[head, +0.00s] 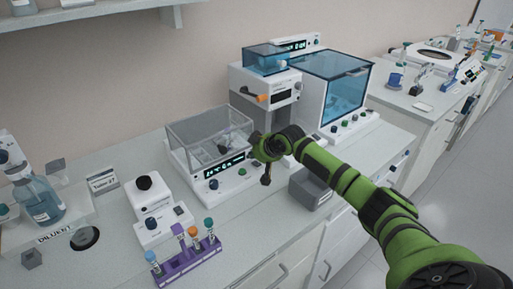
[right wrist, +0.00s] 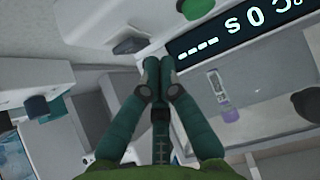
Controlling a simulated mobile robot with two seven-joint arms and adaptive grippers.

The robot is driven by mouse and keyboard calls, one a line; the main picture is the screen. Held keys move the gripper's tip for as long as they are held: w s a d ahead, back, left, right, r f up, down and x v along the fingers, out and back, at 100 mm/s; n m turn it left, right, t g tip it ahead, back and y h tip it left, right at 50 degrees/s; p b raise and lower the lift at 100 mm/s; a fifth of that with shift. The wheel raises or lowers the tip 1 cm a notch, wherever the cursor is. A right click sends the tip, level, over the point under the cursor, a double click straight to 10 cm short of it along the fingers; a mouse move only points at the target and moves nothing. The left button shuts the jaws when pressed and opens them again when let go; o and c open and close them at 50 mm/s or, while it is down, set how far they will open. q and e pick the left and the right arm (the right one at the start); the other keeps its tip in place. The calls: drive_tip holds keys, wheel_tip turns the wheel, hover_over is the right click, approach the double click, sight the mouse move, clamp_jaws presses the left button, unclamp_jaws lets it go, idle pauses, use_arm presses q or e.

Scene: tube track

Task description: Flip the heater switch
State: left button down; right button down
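A white bench device (head: 192,160) with a clear lid and a lit display stands in the middle of the head view. I take it to be the heater; no label confirms this. In the right wrist view a dark rocker switch (right wrist: 129,46) sits on its white panel, beside a green knob (right wrist: 195,8). My right gripper (right wrist: 157,62) has its two fingertips together, with nothing seen between them. The tips appear just beside the switch; contact cannot be told. In the head view the right gripper (head: 258,150) covers the device's right front corner. My left gripper is not in view.
A purple rack (head: 188,262) with several capped tubes stands in front. A small white device (head: 155,205) is left of it. A grey box (head: 310,188) sits under my right arm. A blue-windowed machine (head: 330,85) stands behind. Bare bench lies near the front edge.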

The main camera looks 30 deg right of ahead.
drive_tip(key=r+p, duration=0.3)
drive_tip(key=r, duration=0.1)
drive_tip(key=shift+w+p, duration=0.25)
drive_tip(key=shift+p, duration=0.15)
drive_tip(key=shift+s+r, duration=0.1)
drive_tip(key=shift+r, duration=0.15)
wheel_tip(320, 180, up, 7)
drive_tip(key=b, duration=0.3)
hover_over(262, 172)
drive_tip(key=shift+s+r, duration=0.15)
drive_tip(key=shift+s, duration=0.1)
